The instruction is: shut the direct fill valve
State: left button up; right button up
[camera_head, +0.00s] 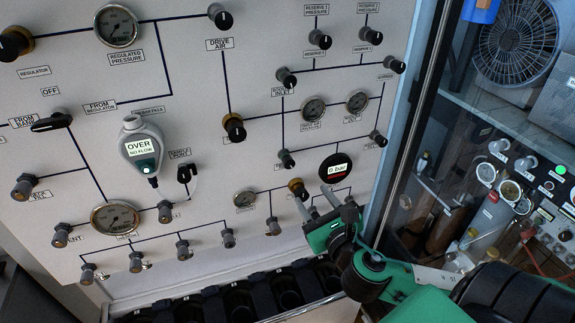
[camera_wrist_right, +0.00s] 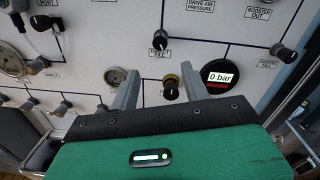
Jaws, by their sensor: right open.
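The pale fill panel (camera_head: 200,70) carries several black and grey knobs, and most of its labels are too small to read surely. A grey knob (camera_head: 22,187) at the far left has a label beneath it that seems to end in "FILL". A black knob (camera_head: 377,137) at the right also shows in the right wrist view (camera_wrist_right: 283,53), beside another label ending in "FILL". My right gripper (camera_head: 320,201) is open before the lower right panel. In the right wrist view, a brass-collared knob (camera_wrist_right: 171,86) appears between its fingers; contact is unclear.
A round display reading "0 bar" (camera_head: 336,168) sits just above my right gripper. A handheld meter (camera_head: 141,148) hangs on the panel. Dark bottle slots (camera_head: 240,299) run along the bottom. A metal-framed glass pane (camera_head: 408,130) borders the right side.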

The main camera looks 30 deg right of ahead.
jog(key=b, duration=0.3)
send_near(290, 165)
jog(key=w, duration=0.1)
jog(key=w+p, duration=0.1)
jog(key=w, duration=0.1)
jog(key=w+d+p, duration=0.1)
jog(key=w, duration=0.1)
jog(key=w+p, duration=0.1)
jog(key=w, duration=0.2)
jog(key=shift+d+r+p, duration=0.1)
jog(key=shift+d+p, duration=0.2)
jog(key=shift+p, duration=0.1)
jog(key=shift+w+d, duration=0.1)
jog(key=shift+w, duration=0.55)
jog(key=shift+c, duration=0.2)
jog(key=c, duration=0.9)
